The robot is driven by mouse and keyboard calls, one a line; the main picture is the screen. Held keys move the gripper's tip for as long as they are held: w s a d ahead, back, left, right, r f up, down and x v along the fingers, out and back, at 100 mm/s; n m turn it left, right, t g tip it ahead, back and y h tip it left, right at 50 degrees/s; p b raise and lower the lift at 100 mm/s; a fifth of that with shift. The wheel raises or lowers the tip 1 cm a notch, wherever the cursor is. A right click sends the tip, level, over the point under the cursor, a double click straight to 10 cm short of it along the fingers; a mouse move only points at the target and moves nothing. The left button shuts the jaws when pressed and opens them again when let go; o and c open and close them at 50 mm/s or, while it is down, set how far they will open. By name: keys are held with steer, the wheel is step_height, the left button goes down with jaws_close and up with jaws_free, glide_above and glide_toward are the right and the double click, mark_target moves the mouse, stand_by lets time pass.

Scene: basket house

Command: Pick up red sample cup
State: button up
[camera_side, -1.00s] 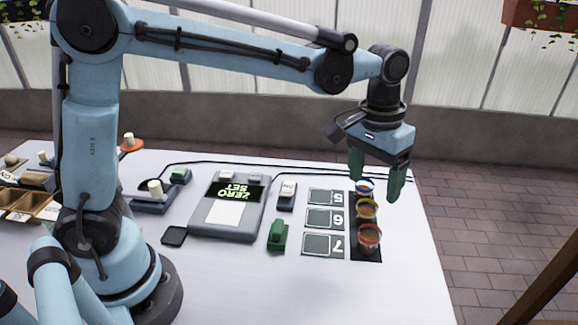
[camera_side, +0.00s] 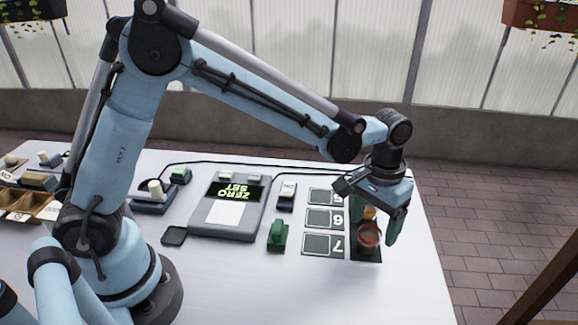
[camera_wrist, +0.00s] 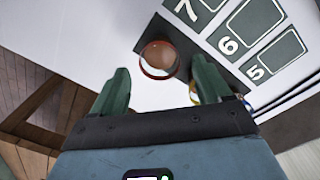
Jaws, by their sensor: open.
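The red-rimmed sample cup (camera_side: 369,240) stands upright at the near end of the black strip (camera_side: 372,257). It also shows in the wrist view (camera_wrist: 160,60), ahead of and between the green fingertips, with clear space to each finger. My gripper (camera_side: 376,225) is open and empty, low over the strip and close behind the red cup in the side view. The yellow-rimmed cup (camera_side: 369,213) is partly hidden by my gripper; in the wrist view its rim (camera_wrist: 194,93) shows beside the right finger. The blue-rimmed cup is hidden in the side view.
Panels numbered 5, 6 and 7 (camera_side: 323,243) lie left of the strip. A green block (camera_side: 277,235), a switch (camera_side: 287,196) and a scale with a display (camera_side: 229,215) stand farther left. The table's right edge is close; the table front is clear.

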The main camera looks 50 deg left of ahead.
mark_target(372, 233)
steer(key=shift+s+f, duration=0.1)
steer(key=shift+f, duration=1.65)
steer(key=c, duration=1)
steer(key=shift+c, duration=0.2)
steer(key=shift+r, duration=0.1)
